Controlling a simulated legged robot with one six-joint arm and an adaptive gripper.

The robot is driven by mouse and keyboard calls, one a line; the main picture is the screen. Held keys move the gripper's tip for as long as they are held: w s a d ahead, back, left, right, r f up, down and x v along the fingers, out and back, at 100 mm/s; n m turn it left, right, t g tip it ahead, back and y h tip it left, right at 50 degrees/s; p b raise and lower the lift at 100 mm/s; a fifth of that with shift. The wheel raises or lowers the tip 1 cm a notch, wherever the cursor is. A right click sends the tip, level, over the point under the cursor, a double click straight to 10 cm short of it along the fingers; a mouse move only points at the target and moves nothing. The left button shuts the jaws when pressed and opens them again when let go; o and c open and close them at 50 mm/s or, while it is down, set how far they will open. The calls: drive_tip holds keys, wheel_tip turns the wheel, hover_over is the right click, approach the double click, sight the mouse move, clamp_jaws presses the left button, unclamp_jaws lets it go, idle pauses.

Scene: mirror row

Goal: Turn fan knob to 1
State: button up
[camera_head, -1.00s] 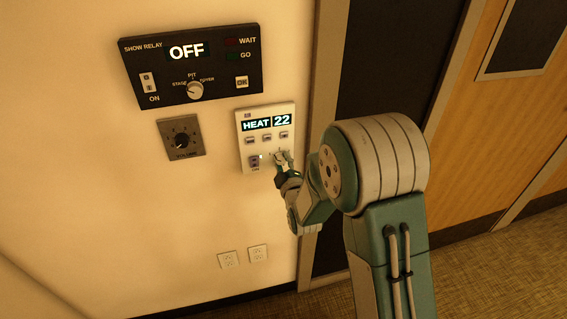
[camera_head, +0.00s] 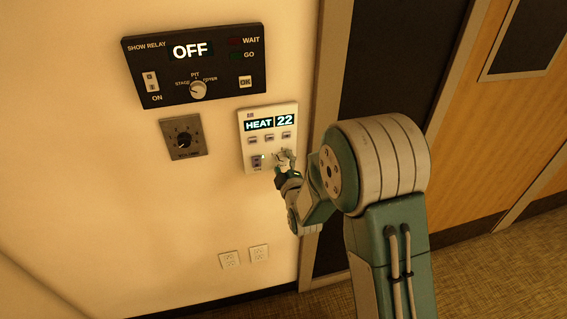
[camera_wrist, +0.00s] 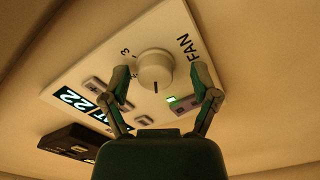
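The fan knob is a round white dial (camera_wrist: 155,68) with a dark pointer line, on a white thermostat panel (camera_head: 257,144) reading HEAT 22. In the wrist view the FAN label is to its upper right and a 3 is to its upper left. The pointer line faces the bottom of the picture. My gripper (camera_wrist: 162,76) is open, with one finger on each side of the knob and a visible gap to each. In the head view my gripper (camera_head: 286,163) covers the knob at the panel's lower right.
A green light (camera_wrist: 171,99) and small buttons sit close to the fingers. A black show relay panel (camera_head: 222,80) reading OFF is above, and a volume dial plate (camera_head: 184,138) is to the left. Two outlets (camera_head: 244,257) are below. A dark door (camera_head: 385,75) stands right.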

drive_tip(key=shift+s+d, duration=0.1)
drive_tip(key=shift+d, duration=0.05)
drive_tip(key=v, duration=1.1)
drive_tip(key=shift+s, duration=0.35)
drive_tip(key=s+d+r+m+g+h, duration=0.3)
drive_tip(key=d+r+m+g, duration=0.3)
drive_tip(key=d+r+m, duration=0.15)
drive_tip(key=s+d+r+m+g, duration=0.2)
drive_tip(key=s, duration=0.4)
drive_tip(key=s+d+r+m+g+h, duration=0.1)
drive_tip(key=s+d+r+m+g, duration=0.1)
drive_tip(key=s, duration=0.5)
drive_tip(key=s+d+r+m+g+h, duration=0.1)
drive_tip(key=s+d+r+m, duration=0.1)
drive_tip(key=s+m, duration=0.2)
drive_tip(key=s, duration=0.2)
drive_tip(key=shift+s+g, duration=0.25)
drive_tip(key=shift+g, duration=0.15)
drive_tip(key=shift+d+r, duration=0.15)
